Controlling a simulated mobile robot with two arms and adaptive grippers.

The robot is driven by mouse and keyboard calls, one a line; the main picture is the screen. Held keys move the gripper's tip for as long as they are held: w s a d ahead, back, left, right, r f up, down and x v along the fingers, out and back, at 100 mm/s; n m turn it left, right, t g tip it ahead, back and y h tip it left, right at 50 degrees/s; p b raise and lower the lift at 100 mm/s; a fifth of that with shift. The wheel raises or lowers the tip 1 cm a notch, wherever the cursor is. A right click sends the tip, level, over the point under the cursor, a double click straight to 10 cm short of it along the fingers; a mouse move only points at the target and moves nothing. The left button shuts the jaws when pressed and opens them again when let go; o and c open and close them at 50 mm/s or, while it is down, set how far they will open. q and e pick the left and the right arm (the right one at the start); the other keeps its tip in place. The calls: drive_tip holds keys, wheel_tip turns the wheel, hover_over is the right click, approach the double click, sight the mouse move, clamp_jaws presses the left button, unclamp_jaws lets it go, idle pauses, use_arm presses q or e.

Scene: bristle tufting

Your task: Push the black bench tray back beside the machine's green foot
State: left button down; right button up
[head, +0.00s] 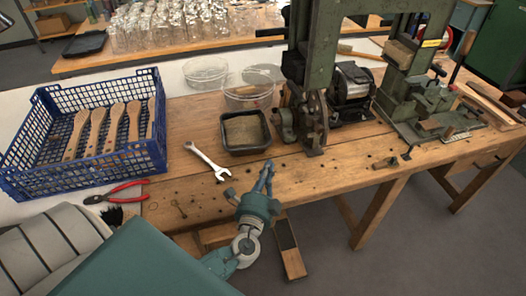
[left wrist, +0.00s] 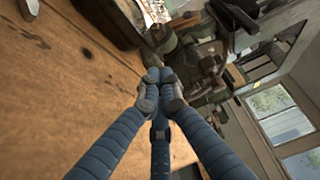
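The black bench tray (head: 245,148) stands upright on the wooden bench, left of the green machine (head: 318,60), with a brownish layer inside. The machine's lower green foot (head: 313,151) is to the tray's right, with a gap between them. My left gripper (head: 267,167) is over the bench's front part, just in front of the tray's near right corner; contact cannot be told. In the left wrist view its fingers (left wrist: 160,78) come together at the tips with nothing seen between them. Part of the dark tray (left wrist: 106,22) shows there at the top. My right gripper is not in view.
A wrench (head: 208,162) lies left of the tray. A blue crate (head: 90,178) with wooden brush handles and red pliers (head: 117,192) are farther left. Clear containers (head: 248,95) stand behind the tray. Bare bench lies right of my gripper.

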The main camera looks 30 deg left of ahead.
sight(260, 148)
use_arm(q)
drive_tip(key=shift+x, duration=1.15)
drive_tip(key=a, duration=0.1)
drive_tip(key=w+a+p, duration=0.1)
drive_tip(key=a, duration=0.1)
drive_tip(key=shift+w, duration=0.2)
drive_tip(key=shift+w+a, duration=0.1)
drive_tip(key=shift+a, duration=0.25)
drive_tip(key=shift+w, duration=0.1)
drive_tip(key=shift+w+a+f+b, duration=0.15)
drive_tip(key=shift+w+a+b, duration=0.1)
drive_tip(key=shift+a+b, duration=0.25)
drive_tip(key=shift+w+a+f+b, duration=0.1)
drive_tip(key=shift+w+a+b, duration=0.1)
drive_tip(key=shift+a+b, duration=0.3)
drive_tip(key=shift+w+a, duration=0.2)
drive_tip(key=shift+a, duration=0.25)
drive_tip(key=shift+a+r, duration=0.1)
drive_tip(key=shift+r, duration=0.1)
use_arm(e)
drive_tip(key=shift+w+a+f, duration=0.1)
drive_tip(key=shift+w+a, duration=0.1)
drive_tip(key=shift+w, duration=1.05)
use_arm(q)
drive_tip(key=shift+f, duration=0.1)
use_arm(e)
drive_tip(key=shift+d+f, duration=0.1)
